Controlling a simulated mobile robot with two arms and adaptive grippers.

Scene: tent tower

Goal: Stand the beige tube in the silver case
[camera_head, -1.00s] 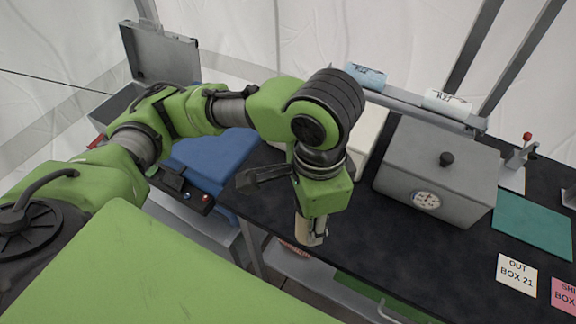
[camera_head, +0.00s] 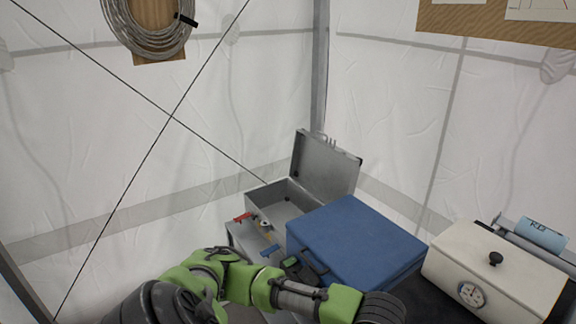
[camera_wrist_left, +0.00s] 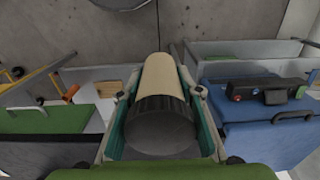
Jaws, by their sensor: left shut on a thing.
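The silver case (camera_head: 326,168) stands open in the back corner in the head view, its lid raised and its tray facing up. Some small items lie at its near left edge. The beige tube (camera_wrist_left: 163,75) shows in the left wrist view, with a dark ribbed end towards the camera. My left gripper (camera_wrist_left: 160,95) is shut on the tube, one finger on each side. The tube is apart from the silver case. In the head view my left arm runs along the bottom edge, and its gripper is out of frame. My right gripper is not in view.
A blue case (camera_head: 350,245) sits right beside the silver case. A cream box with a dial (camera_head: 490,268) stands farther right, a blue roll (camera_head: 541,234) behind it. White tent walls close in the corner. Grey floor (camera_wrist_left: 105,30) shows in the wrist view.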

